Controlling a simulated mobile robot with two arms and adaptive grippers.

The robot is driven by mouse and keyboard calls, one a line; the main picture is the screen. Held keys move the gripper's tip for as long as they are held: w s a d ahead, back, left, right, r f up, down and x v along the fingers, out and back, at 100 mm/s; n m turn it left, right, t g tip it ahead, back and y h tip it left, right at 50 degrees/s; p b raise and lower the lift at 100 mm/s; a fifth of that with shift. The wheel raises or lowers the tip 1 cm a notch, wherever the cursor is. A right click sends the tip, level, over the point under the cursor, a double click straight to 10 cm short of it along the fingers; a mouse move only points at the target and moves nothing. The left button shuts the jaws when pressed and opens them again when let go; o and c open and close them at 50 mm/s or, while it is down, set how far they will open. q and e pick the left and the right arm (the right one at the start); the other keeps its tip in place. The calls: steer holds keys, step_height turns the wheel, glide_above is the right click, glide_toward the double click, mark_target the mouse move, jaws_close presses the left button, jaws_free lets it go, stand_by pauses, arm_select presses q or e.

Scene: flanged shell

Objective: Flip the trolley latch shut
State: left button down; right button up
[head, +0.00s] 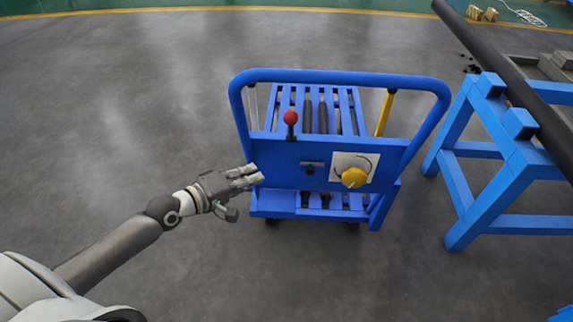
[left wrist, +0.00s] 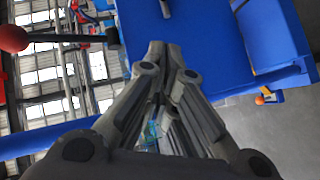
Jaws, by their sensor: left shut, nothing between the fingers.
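The blue trolley (head: 283,158) stands in the middle of the head view with its front panel facing me. A small dark metal fitting, which looks like the latch (head: 312,166), sits at the panel's middle; its exact position is too small to tell. My left gripper (head: 257,175) is at the panel's left edge, to the left of the latch, shut and empty. In the left wrist view its fingertips (left wrist: 164,46) meet in front of the blue panel (left wrist: 195,35). A grey metal part shows beyond them at the top edge. My right gripper is not in view.
A lever with a red ball (head: 290,118) rises from the panel above and left of the latch. A yellow knob (head: 354,177) on a white plate is to its right. A blue stand (head: 487,180) carrying a dark pipe (head: 515,85) is at right. Floor at left is clear.

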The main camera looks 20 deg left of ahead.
mark_target(312, 168)
arm_select(q)
steer(key=shift+d+r, duration=0.15)
steer(key=shift+r, duration=0.05)
steer(key=x, duration=0.4)
steer(key=d+x, duration=0.1)
steer(key=x, duration=0.3)
steer(key=s+b+x, duration=0.1)
steer(key=x, duration=0.3)
steer(key=shift+d+f, duration=0.2)
steer(key=shift+f, duration=0.1)
steer(key=shift+w+d+f, duration=0.2)
steer(key=shift+d+f, duration=0.05)
steer(key=shift+d, duration=0.3)
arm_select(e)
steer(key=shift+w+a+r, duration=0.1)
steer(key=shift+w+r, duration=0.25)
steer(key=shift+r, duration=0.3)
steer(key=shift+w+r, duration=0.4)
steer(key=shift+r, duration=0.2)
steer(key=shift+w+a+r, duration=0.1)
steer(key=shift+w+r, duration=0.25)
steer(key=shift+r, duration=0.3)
